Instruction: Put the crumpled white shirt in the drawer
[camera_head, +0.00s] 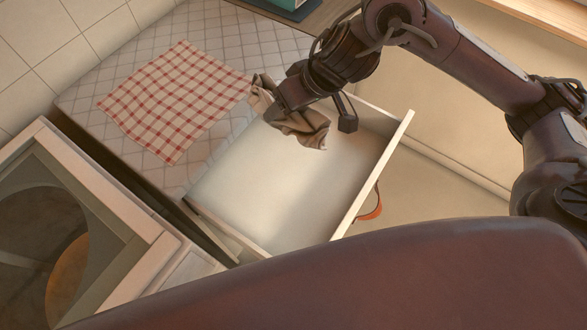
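A crumpled grey-brown cloth (311,128), which looks darker than white, is at the far part of the open drawer (380,172). One end of the cloth reaches up over the drawer's far left edge. My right gripper (321,112) is above the drawer, with its fingers spread apart. Its left finger overlaps the cloth, and its other finger stands clear to the right. I cannot tell whether the cloth touches the finger or rests on the drawer floor. The drawer's white floor is otherwise bare. My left gripper is not in view.
A red-and-white checked cloth (177,98) lies flat on the tiled counter (232,28) left of the drawer. A leather pull (371,206) is on the drawer front. A pale framed unit with a round opening (45,235) stands at lower left. A teal object (290,5) is at the top.

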